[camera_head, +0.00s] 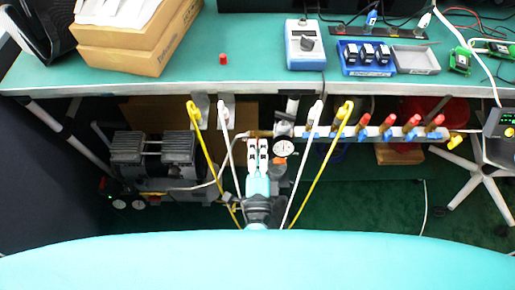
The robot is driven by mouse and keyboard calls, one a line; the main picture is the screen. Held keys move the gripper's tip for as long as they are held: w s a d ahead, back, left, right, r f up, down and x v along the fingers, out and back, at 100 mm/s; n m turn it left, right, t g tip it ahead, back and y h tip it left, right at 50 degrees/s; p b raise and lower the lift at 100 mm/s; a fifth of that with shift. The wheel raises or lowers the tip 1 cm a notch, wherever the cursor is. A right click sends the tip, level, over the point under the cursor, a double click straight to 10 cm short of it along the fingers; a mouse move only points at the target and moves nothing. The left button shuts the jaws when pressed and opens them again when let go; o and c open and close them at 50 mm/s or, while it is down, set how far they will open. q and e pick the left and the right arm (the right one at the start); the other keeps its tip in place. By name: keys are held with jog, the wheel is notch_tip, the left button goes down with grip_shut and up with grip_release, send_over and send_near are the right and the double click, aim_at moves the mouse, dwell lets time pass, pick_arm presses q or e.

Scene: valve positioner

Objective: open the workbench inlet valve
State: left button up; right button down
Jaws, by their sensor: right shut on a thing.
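My right gripper (258,150) reaches forward from the bottom middle, under the front edge of the workbench (180,82). Its two white fingers are close together, shut at the brass inlet fitting (259,134) by the left end of the white manifold (365,131). What they grip is mostly hidden by the fingers; it appears to be the inlet valve. I cannot tell the angle of its handle. A round pressure gauge (285,148) is just right of the fingers. My left gripper is not in view.
Red-handled valves (388,119) line the manifold to the right. A compressor (155,155) stands at left. The bench holds a cardboard box (125,60) and a blue-white meter (305,46).

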jog(key=shift+f, duration=0.15)
jog(key=c, duration=1.7)
grip_release()
jog(key=shift+s, duration=0.15)
jog(key=s, duration=1.2)
jog(key=shift+w, duration=0.15)
